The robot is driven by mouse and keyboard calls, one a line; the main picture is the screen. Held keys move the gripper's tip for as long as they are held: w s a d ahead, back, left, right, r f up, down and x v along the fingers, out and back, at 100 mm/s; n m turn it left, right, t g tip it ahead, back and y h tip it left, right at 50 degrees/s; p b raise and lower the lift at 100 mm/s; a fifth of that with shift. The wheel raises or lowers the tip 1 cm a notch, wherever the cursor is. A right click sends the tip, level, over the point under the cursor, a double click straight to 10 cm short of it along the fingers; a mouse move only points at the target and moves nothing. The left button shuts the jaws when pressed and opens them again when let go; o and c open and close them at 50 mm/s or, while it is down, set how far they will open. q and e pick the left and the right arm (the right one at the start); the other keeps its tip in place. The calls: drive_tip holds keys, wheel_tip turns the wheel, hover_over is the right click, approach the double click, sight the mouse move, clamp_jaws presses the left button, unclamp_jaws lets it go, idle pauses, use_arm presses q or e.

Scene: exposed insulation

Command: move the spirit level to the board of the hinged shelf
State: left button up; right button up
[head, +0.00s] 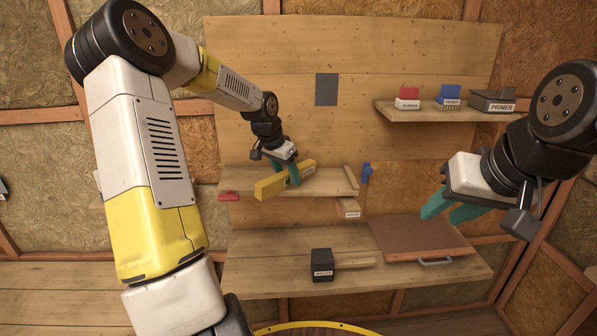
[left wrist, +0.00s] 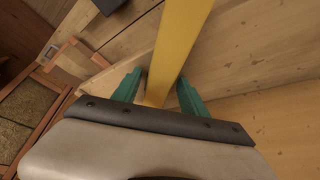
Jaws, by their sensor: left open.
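The yellow spirit level (head: 270,188) is at the middle shelf board (head: 325,184), slanting up to the right, its near left end at the front edge. I cannot tell whether it rests flat. My left gripper (head: 287,177) is open, with its teal fingers around the level's middle. In the left wrist view, the level (left wrist: 180,40) runs between the spread fingers of the left gripper (left wrist: 158,90). My right gripper (head: 442,212) is open and empty, in front of the wall at the right. Which board is the hinged one is not clear.
A red block (head: 229,197) and a wooden strip (head: 351,177) flank the level. The upper shelf (head: 425,112) holds labelled items. Below, the bench (head: 262,275) carries a black box (head: 321,264) and a brown panel (head: 420,236).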

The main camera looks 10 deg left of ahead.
use_arm(q)
drive_tip(key=v, duration=1.1)
drive_tip(key=shift+s+r, duration=0.1)
drive_tip(key=shift+r, duration=0.25)
drive_tip(key=s+d+r+n+t, duration=0.1)
drive_tip(key=s+d, duration=0.3)
drive_tip(key=s, duration=1)
drive_tip(key=s+d+r+n+t, duration=0.1)
drive_tip(key=s+d+n, duration=0.3)
drive_tip(key=s, duration=1)
drive_tip(key=shift+r, duration=0.75)
